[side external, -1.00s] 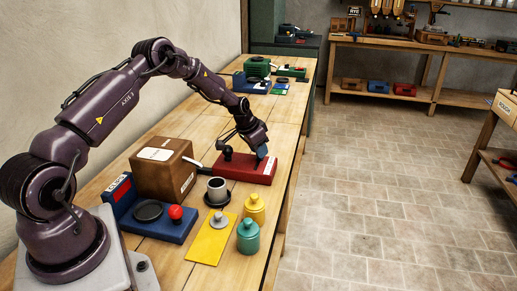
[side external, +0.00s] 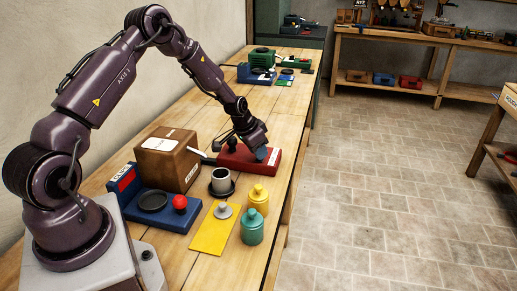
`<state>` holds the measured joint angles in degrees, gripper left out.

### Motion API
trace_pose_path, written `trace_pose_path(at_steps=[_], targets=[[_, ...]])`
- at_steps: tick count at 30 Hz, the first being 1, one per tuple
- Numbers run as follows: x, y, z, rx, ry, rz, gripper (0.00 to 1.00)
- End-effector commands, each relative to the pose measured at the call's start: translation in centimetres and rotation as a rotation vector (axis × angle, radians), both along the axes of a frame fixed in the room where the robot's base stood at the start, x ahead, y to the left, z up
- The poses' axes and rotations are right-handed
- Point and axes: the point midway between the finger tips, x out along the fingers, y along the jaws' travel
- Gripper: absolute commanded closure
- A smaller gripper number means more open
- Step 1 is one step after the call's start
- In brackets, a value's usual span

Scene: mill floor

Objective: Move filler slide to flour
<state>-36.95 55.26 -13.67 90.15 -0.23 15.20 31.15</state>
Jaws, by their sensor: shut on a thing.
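The red unit (side external: 240,164), which I take to be the filler, lies on the bench with a black knob (side external: 233,147) at its left and a white label at its right end. My gripper (side external: 262,154) is low over the right part of this unit, shut on a small part there, which I take to be the slide. Fingers and wrist hide most of that part. The lettering on the unit is too small to read, so I cannot tell which position is flour.
A brown box (side external: 168,165) stands left of the red unit. In front are a dark cup (side external: 221,181), a blue scale-like unit (side external: 165,212) with a red knob, yellow (side external: 259,198) and teal (side external: 252,227) jars, and a yellow plate (side external: 208,235). The bench's right edge is close.

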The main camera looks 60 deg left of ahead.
Motion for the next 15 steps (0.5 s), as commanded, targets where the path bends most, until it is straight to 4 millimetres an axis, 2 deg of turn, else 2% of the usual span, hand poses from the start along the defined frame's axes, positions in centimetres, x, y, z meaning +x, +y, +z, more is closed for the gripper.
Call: trace_pose_path(at_steps=[1,2,4,15], targets=[[-0.32,-0.52,-0.14,-0.013,0.016,-0.006,1.00],[-0.30,-0.52,-0.13,-0.013,0.015,-0.006,0.66],[-0.29,-0.50,-0.14,-0.012,0.014,-0.006,0.50],[-0.35,-0.28,0.39,-0.007,0.009,-0.004,0.48]])
